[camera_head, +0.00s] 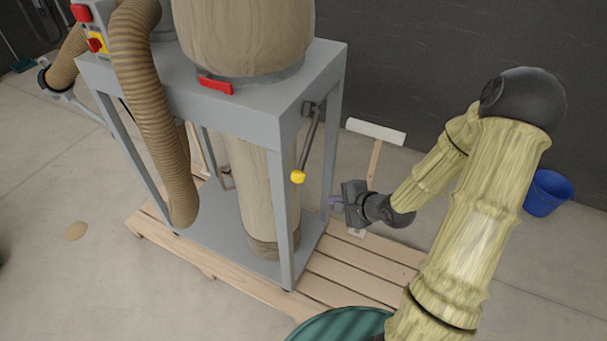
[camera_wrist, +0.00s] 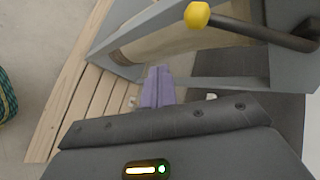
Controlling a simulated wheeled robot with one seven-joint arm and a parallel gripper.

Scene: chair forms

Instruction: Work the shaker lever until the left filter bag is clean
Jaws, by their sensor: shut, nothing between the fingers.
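The shaker lever (camera_head: 313,138) is a dark bar on the right side of the grey machine frame, hanging down to a yellow knob (camera_head: 298,177). In the wrist view the knob (camera_wrist: 197,14) and lever (camera_wrist: 262,31) cross the top right. A dusty tan filter bag (camera_head: 245,38) sits on top of the frame, its upper part cut off. Only this one upper bag shows, so I cannot tell whether it is the left one. My gripper (camera_head: 335,200), with purple fingers (camera_wrist: 158,86), is shut and empty, right of and below the knob, apart from it.
A lower tan bag (camera_head: 262,195) hangs inside the frame (camera_head: 310,85), which stands on a wooden pallet (camera_head: 350,262). A ribbed hose (camera_head: 150,110) hangs at its front left. A white-headed tool (camera_head: 376,131) stands behind my gripper. A blue bucket (camera_head: 548,193) is far right.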

